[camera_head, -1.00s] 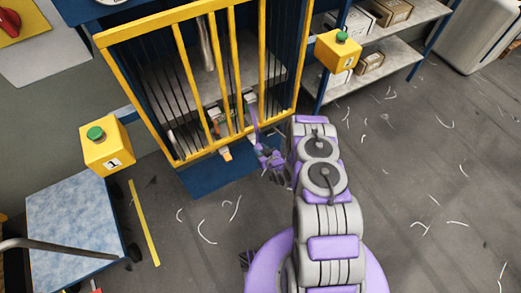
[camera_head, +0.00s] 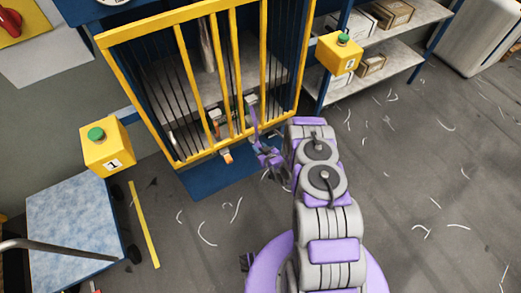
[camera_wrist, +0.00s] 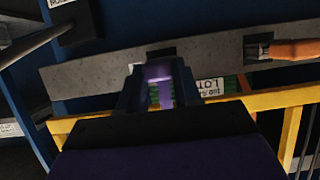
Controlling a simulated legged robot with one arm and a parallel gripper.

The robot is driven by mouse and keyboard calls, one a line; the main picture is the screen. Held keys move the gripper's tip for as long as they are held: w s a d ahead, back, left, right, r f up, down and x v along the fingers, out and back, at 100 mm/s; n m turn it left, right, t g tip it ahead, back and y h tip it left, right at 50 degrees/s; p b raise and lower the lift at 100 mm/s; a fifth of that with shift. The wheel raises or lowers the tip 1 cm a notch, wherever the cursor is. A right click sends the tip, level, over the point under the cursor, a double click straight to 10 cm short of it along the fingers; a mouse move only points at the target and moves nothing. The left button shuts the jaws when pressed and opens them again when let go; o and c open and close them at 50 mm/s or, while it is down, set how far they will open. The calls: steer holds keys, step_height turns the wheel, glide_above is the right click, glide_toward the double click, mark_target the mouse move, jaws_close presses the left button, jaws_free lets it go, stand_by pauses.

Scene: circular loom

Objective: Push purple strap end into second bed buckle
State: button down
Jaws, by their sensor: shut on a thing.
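My gripper (camera_head: 266,156) reaches to the front of the yellow-barred loom frame. In the wrist view my gripper (camera_wrist: 161,92) is shut on the purple strap (camera_wrist: 159,80), with greenish finger pads on both sides. The purple strap (camera_head: 255,117) also shows as a thin upright band in the head view. Its tip points at a dark opening on the grey metal bed (camera_wrist: 100,74). This opening, the second buckle (camera_wrist: 160,54), is mostly hidden behind the strap and fingers, so I cannot tell whether the tip is inside. The other buckle (camera_wrist: 257,46) has an orange strap (camera_wrist: 295,48) in it.
A yellow guard (camera_head: 183,65) with upright bars stands around the loom. Yellow button boxes (camera_head: 107,145) and (camera_head: 339,54) flank it. A blue-topped cart (camera_head: 70,215) is at left. Shelves (camera_head: 395,45) are at back right. The floor at right is open, with scattered white scraps.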

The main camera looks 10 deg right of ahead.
steer(key=shift+w+a, duration=0.1)
steer(key=shift+w, duration=0.05)
steer(key=c, duration=0.7)
jaws_free()
steer(key=p+v, duration=0.4)
steer(key=v, duration=1.3)
steer(key=shift+r, duration=0.1)
